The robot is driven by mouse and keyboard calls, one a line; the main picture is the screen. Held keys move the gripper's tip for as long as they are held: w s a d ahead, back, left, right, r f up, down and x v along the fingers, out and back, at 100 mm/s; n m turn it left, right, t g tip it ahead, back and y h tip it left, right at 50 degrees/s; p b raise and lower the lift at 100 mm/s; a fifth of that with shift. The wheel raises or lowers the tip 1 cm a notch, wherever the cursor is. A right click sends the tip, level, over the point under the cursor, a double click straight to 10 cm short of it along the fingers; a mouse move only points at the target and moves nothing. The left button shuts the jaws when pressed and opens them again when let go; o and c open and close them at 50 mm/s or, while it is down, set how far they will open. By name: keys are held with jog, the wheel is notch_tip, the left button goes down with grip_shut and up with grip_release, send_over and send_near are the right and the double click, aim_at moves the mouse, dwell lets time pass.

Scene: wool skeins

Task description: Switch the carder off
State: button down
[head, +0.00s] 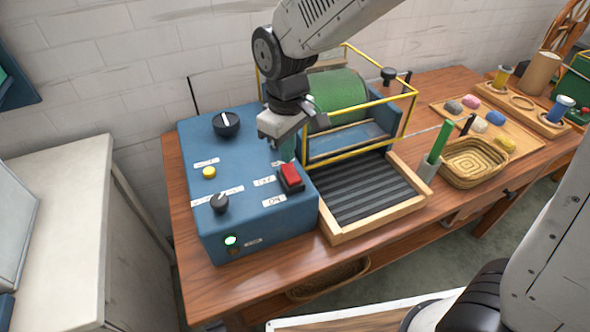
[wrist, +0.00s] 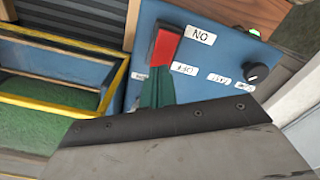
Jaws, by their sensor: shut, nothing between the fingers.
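The carder's blue control box (head: 240,175) stands on the wooden table. Its red rocker switch (head: 291,175) sits on the top face at the right, beside the OFF label (head: 265,181) and the ON label (head: 273,201). A lamp (head: 231,240) on the front glows green. My gripper (head: 287,150) is shut and empty, pointing down at the OFF side of the switch. In the wrist view its green fingers (wrist: 158,88) overlap the lower part of the red switch (wrist: 166,48); I cannot tell whether they touch it.
The box also bears a black dial (head: 226,124), a yellow button (head: 209,172) and a black knob (head: 220,203). The green carder drum (head: 335,98) stands behind a yellow guard frame (head: 415,97). A ribbed tray (head: 365,190) lies right of the box, with a basket (head: 474,163) beyond.

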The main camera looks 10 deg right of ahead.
aim_at(288, 166)
jog(key=shift+f, duration=0.95)
dwell(0.7)
jog(key=shift+r, duration=3.5)
